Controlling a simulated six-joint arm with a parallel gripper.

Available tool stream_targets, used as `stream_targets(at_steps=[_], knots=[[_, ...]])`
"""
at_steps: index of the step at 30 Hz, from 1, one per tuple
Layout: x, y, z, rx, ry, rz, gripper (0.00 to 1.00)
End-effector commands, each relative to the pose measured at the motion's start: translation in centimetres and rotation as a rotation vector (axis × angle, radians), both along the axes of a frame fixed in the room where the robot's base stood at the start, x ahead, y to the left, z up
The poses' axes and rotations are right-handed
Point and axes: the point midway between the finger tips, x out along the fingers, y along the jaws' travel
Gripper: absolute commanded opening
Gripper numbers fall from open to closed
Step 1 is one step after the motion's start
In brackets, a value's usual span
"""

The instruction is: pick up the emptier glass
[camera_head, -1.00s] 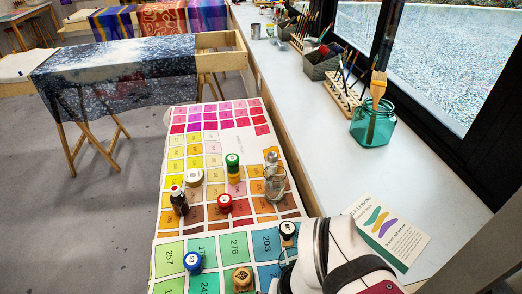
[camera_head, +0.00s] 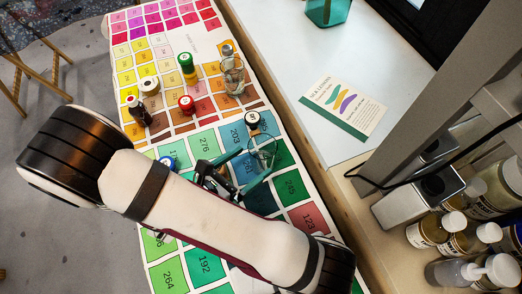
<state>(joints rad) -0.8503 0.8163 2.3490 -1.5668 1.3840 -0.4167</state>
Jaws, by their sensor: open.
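One clear glass (camera_head: 233,80) stands on the colour chart in the upper middle of the head view. A second clear glass (camera_head: 263,150) stands on the blue-green squares, close to my gripper. The fill level in either glass is too small to tell. My gripper (camera_head: 232,180) shows as dark fingers just left of and below the second glass, partly hidden by my white forearm. It looks open, with nothing visible between the fingers. I cannot tell whether a finger touches the glass.
Near the glasses on the chart (camera_head: 205,273) stand a black-capped bottle (camera_head: 252,120), a red-topped spool (camera_head: 187,104), a green-topped stack (camera_head: 187,68), a dark bottle (camera_head: 139,110) and a blue-topped item (camera_head: 168,163). Several jars (camera_head: 430,230) stand lower right.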

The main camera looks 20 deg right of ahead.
Motion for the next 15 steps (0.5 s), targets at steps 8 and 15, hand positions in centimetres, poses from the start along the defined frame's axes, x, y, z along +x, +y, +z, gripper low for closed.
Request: stream_targets(at_steps=[8, 15], knots=[[2.1, -3.9, -1.8, 0.0, 0.002, -0.007, 1.0], [2.8, -5.1, -2.4, 0.003, -0.001, -0.001, 1.0]])
